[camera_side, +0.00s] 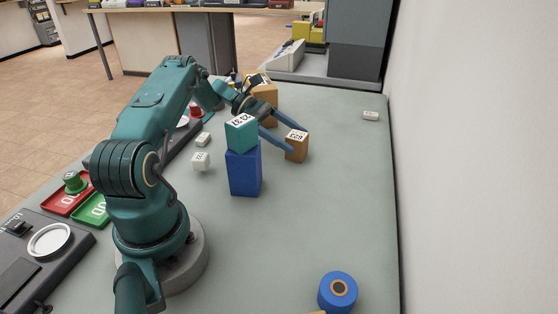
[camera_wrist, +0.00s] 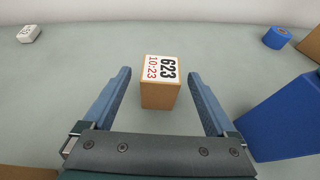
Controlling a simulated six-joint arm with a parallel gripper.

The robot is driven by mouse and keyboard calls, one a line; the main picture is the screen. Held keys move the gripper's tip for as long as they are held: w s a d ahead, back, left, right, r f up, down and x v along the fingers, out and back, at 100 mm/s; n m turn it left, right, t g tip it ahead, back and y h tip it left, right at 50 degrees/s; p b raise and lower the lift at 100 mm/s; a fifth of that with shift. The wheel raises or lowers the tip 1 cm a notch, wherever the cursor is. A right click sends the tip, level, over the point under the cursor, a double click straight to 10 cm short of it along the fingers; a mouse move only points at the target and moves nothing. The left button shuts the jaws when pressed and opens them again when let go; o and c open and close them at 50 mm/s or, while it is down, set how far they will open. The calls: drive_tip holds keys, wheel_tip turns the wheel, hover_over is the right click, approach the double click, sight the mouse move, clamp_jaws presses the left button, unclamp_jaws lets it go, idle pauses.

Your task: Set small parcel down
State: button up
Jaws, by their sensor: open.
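The small parcel (camera_side: 297,148) is a brown box with a white label on top. It stands upright on the grey-green table, right of the stacked boxes. In the wrist view the parcel (camera_wrist: 160,94) shows "623" and "10:23" on its label. My gripper (camera_wrist: 160,73) is open, with one blue finger on each side of the parcel and a visible gap on both sides. In the side view my gripper (camera_side: 298,140) reaches in low from behind the stack, its fingertips at the parcel.
A teal box (camera_side: 241,134) sits on a tall blue box (camera_side: 244,173), close left of the parcel. A larger brown box (camera_side: 264,88) stands behind my gripper. A blue roll (camera_side: 338,291) is at the front, a small white item (camera_side: 370,115) far right. The table's right side is mostly clear.

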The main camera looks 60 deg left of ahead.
sight(297, 135)
wheel_tip(297, 135, up, 14)
drive_tip(key=d+m+g+y, duration=0.2)
drive_tip(key=m+g+y, duration=0.1)
drive_tip(key=m+y, duration=1.3)
drive_tip(key=f, duration=0.3)
drive_tip(key=f+m+h, duration=0.1)
drive_tip(key=f, duration=0.3)
drive_tip(key=f+m+h, duration=0.1)
drive_tip(key=f, duration=0.3)
drive_tip(key=shift+w+g, duration=0.2)
drive_tip(key=shift+g, duration=0.2)
drive_tip(key=shift+x, duration=2.8)
